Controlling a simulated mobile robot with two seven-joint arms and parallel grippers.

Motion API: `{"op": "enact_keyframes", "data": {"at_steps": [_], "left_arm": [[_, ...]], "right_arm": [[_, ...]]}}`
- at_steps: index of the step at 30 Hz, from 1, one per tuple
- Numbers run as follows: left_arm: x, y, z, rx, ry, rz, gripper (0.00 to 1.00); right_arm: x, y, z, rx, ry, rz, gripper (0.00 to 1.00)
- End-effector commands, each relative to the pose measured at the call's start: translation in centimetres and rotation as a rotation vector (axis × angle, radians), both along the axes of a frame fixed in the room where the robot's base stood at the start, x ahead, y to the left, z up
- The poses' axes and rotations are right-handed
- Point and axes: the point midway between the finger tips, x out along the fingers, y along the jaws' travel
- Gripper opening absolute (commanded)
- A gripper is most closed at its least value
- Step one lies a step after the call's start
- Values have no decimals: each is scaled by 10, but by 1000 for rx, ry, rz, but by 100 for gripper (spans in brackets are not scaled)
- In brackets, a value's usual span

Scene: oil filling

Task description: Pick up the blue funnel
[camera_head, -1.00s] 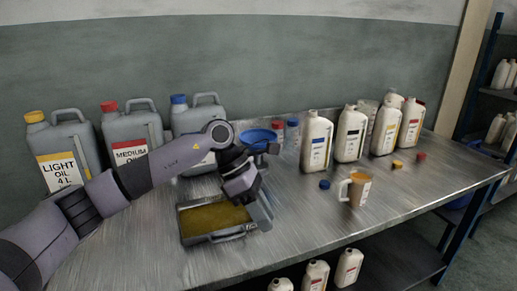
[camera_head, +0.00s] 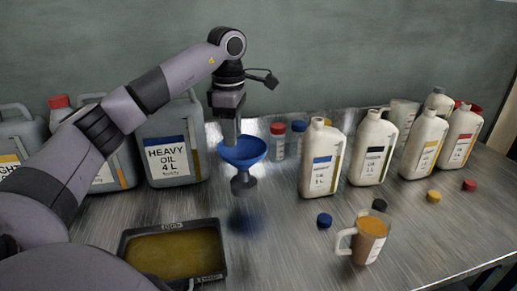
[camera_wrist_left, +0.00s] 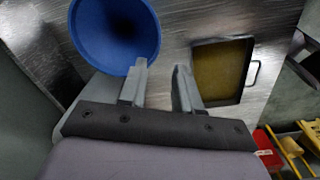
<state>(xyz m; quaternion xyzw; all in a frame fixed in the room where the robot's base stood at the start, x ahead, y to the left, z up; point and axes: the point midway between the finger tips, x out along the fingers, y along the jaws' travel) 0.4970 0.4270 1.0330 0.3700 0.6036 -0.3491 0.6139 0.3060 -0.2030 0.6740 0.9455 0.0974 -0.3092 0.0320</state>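The blue funnel (camera_head: 243,152) is upright at the back of the metal table, with a dark grey part below its bowl. I cannot tell whether that part touches the table. My left gripper (camera_head: 231,138) comes down from above, its fingers at the left part of the bowl. In the left wrist view, the funnel (camera_wrist_left: 112,28) is at the upper left. The left finger overlaps its rim and the right finger is outside it. A gap with bare table shows between the fingers of this gripper (camera_wrist_left: 163,66). My right gripper is not in view.
A tray of oil (camera_head: 174,252) lies in front of the funnel. Grey canisters, including heavy oil (camera_head: 172,152), stand at the left. A red-capped jar (camera_head: 278,140) and white bottles (camera_head: 321,160) stand at the right. A mug (camera_head: 368,240) stands at the front right.

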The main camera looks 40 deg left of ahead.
Motion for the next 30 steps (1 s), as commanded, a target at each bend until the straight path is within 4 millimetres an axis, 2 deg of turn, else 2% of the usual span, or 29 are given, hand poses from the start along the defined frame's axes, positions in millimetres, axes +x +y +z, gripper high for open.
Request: {"op": "enact_keyframes", "data": {"at_steps": [5, 18, 28, 30], "left_arm": [[0, 1, -8, 0, 1, 1, 33], [-1, 4, -65, 0, 2, 0, 33], [0, 4, -72, 0, -1, 0, 33], [0, 4, -71, 0, -1, 0, 10]], "right_arm": [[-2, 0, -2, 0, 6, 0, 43], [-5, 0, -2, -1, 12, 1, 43], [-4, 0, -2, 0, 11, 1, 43], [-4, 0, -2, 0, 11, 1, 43]]}}
